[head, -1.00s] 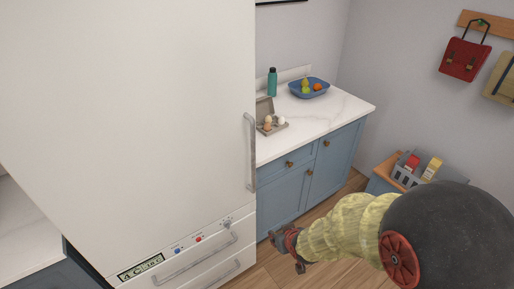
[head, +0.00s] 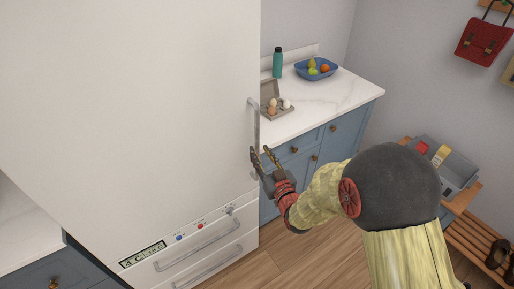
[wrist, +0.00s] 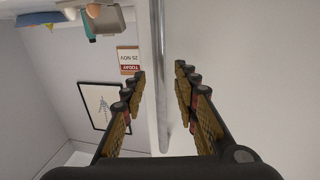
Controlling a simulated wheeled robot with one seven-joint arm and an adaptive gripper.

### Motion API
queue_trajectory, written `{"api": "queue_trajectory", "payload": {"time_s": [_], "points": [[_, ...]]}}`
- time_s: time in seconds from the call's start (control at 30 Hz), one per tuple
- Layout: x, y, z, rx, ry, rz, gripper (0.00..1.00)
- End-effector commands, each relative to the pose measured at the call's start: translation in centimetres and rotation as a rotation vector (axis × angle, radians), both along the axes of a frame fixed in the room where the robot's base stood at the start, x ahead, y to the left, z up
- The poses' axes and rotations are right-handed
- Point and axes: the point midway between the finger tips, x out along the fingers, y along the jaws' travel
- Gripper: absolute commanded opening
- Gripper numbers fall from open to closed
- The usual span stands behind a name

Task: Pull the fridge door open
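The white fridge door (head: 130,110) fills the left of the head view and looks shut. Its upright metal handle (head: 254,122) runs along the door's right edge. My gripper (head: 264,154) is in front of the handle's lower part. In the wrist view, the handle (wrist: 161,80) runs between the two open fingers of my gripper (wrist: 160,84), with a gap on both sides. The fingers do not close on it. The lower end of the handle is partly hidden by my gripper in the head view.
Two drawer handles (head: 196,244) and a control panel (head: 142,255) are below the door. A counter (head: 335,92) with an egg box (head: 277,106), a bottle (head: 278,62) and a blue fruit bowl (head: 317,69) stands to the right. A grey crate (head: 452,165) is at the far right.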

Motion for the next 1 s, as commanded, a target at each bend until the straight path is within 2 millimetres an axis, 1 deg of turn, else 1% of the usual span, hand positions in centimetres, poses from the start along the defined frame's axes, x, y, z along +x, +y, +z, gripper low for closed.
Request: {"api": "queue_trajectory", "payload": {"time_s": [0.1,0.3,0.63,1.0], "points": [[1.7,0.7,-0.1,0.000,0.000,0.000,0.30],[3.3,1.4,-0.1,-0.001,0.002,0.000,0.30],[3.5,1.5,0.0,0.000,0.001,0.000,0.29],[3.5,1.5,0.0,-0.001,0.002,0.000,0.08]]}}
